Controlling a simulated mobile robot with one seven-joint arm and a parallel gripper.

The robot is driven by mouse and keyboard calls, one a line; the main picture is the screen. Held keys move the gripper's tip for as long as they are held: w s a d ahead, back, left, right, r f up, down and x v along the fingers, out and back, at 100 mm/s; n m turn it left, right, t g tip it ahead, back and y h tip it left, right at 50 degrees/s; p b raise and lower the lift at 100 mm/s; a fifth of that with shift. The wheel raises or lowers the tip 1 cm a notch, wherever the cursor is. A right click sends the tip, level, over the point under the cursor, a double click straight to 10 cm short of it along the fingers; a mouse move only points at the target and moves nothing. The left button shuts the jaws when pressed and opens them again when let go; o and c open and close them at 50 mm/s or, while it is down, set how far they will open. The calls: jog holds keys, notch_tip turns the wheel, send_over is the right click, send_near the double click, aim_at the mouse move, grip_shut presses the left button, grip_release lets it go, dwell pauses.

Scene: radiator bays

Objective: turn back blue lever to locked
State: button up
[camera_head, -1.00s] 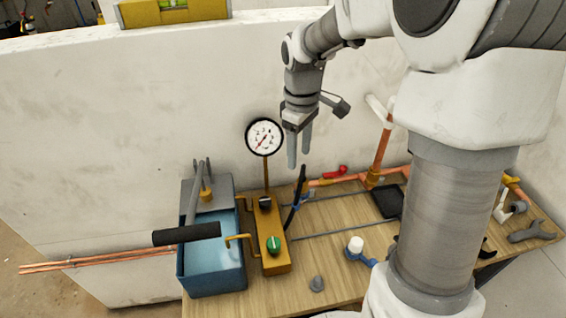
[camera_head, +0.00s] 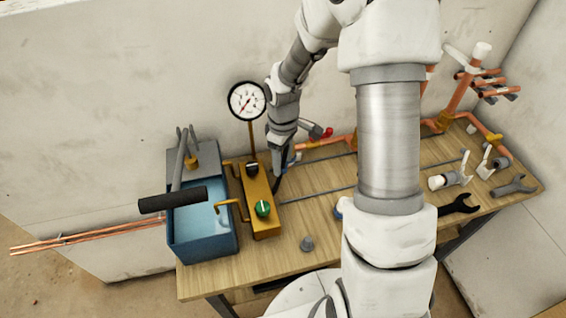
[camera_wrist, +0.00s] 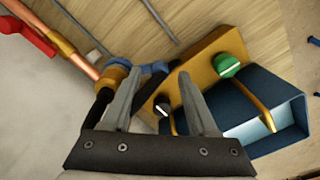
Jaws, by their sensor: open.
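A small blue lever (camera_wrist: 155,69) sits beside a brass valve fitting (camera_wrist: 118,72) in the wrist view, with a dark hose below. My gripper (camera_wrist: 160,74) is open, its two fingers pointing toward the lever; the lever shows between and just beyond the fingertips. I cannot tell whether they touch it. In the head view my gripper (camera_head: 277,172) is low at the back of the bench, just right of the brass block (camera_head: 261,205). A bit of blue (camera_head: 293,158) shows beside it there; my gripper hides most of the valve.
The brass block carries a green knob (camera_head: 263,208), a black knob (camera_head: 252,169) and a gauge (camera_head: 247,100). A blue tank (camera_head: 205,245) with a black-handled pump lever (camera_head: 172,199) stands left. A red lever (camera_head: 327,132) and copper pipe (camera_head: 325,142) lie behind, to the right.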

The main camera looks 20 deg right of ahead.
jog(key=shift+f, duration=0.6)
grip_shut()
dwell(1.1)
